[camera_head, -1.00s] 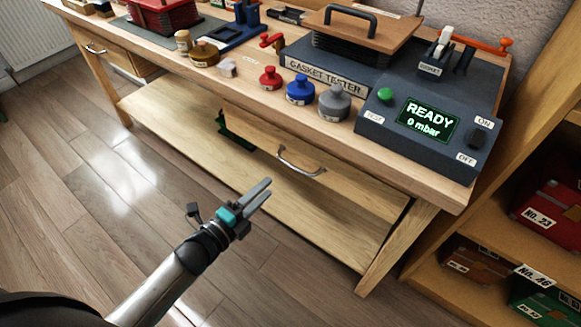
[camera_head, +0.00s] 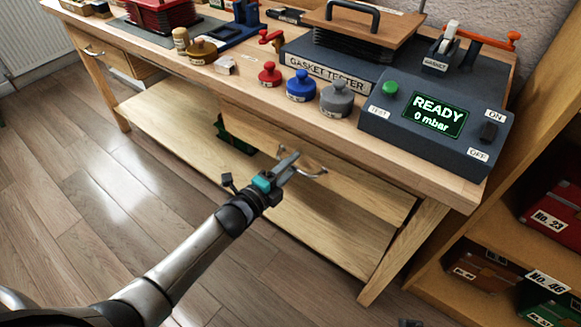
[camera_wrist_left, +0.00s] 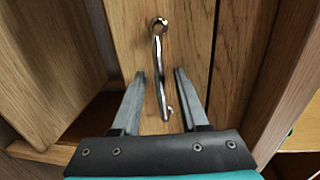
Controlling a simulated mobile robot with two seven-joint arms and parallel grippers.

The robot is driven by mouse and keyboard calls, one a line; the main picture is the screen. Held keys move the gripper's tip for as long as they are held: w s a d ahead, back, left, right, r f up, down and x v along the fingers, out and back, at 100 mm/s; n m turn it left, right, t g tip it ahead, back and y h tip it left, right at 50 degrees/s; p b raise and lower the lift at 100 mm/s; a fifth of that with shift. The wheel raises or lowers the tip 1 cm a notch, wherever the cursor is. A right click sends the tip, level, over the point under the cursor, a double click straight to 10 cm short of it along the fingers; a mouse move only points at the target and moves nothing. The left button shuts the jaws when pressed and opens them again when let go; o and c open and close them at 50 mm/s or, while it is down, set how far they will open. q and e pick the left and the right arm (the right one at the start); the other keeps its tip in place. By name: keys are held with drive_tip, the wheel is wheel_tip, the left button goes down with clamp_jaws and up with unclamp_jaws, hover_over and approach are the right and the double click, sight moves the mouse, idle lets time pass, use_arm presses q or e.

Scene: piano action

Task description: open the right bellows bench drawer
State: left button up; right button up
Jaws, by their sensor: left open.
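The right bellows bench drawer (camera_head: 345,177) is a pale wooden front under the bench top, and it looks closed. Its curved metal handle (camera_head: 316,173) is partly hidden by my left gripper (camera_head: 291,166) in the head view. In the left wrist view the handle (camera_wrist_left: 158,75) runs lengthwise between the two fingers of my left gripper (camera_wrist_left: 160,95). The fingers are open, one on each side of the bar, with a gap on both sides. The drawer front (camera_wrist_left: 188,35) fills the middle of that view.
The wooden bench (camera_head: 440,191) carries a gasket tester (camera_head: 425,119) and red, blue and grey weights. A lower shelf (camera_head: 165,118) runs beneath the drawer. A shelf unit (camera_head: 470,231) with labelled boxes stands at the right. The floor in front is clear.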

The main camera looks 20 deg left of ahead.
use_arm(q)
drive_tip(key=shift+c, duration=0.2)
clamp_jaws()
idle(1.2)
